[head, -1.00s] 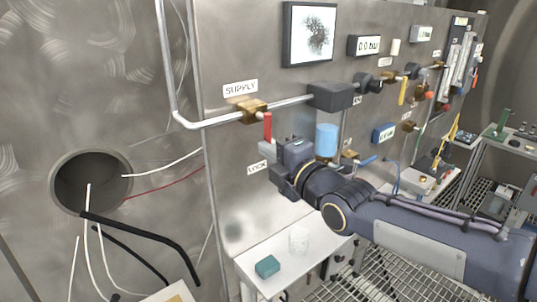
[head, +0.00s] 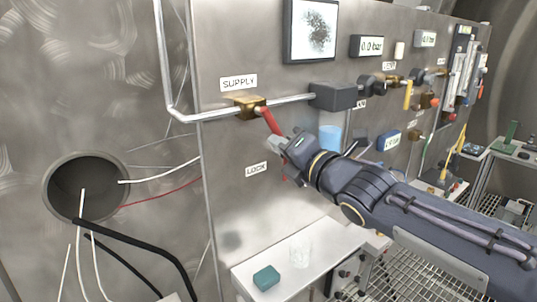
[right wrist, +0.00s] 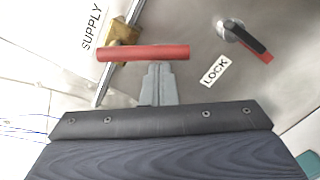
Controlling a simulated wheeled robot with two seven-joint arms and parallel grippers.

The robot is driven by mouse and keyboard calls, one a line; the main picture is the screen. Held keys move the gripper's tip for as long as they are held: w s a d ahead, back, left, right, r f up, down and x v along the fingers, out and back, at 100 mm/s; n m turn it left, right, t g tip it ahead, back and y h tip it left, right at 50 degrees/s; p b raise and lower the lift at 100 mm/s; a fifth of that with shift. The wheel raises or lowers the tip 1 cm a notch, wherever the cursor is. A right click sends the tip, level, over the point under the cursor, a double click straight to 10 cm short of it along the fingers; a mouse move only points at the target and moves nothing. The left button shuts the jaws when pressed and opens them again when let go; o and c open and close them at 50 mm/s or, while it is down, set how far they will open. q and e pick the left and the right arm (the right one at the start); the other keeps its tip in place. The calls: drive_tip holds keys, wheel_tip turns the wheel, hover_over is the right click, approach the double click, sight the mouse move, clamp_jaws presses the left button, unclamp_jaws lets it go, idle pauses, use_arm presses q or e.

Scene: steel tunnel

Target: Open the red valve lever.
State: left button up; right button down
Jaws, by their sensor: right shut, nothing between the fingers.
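The red valve lever (head: 269,120) sits on a brass valve body (head: 249,106) under the SUPPLY label on the steel panel. It slants down and to the right from the valve. My right gripper (head: 280,145) is at the lever's lower end, with its fingers shut and nothing between them. In the right wrist view the red lever (right wrist: 145,53) lies across the picture from the brass body (right wrist: 122,32). The closed fingertips (right wrist: 158,68) are against or very close to the lever's side; contact is not certain. My left gripper is not in view.
A red and black handle (right wrist: 248,40) is near the LOCK label (right wrist: 215,70). A pipe (head: 290,99) runs right to a dark box (head: 334,96). Below are a blue cylinder (head: 329,137) and a shelf (head: 290,262) holding a teal block (head: 266,278).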

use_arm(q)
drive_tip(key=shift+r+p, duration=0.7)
use_arm(e)
drive_tip(key=d+r+n, duration=0.1)
drive_tip(key=n, duration=0.2)
drive_tip(key=w+d+r+n, duration=0.1)
drive_tip(key=n, duration=0.3)
drive_tip(key=w+d+r+n, duration=0.1)
drive_tip(key=n, duration=0.2)
drive_tip(key=shift+w+d+r+y, duration=0.15)
drive_tip(key=shift+w+r+y, duration=0.05)
drive_tip(key=shift+y, duration=0.2)
drive_tip(key=shift+r, duration=0.15)
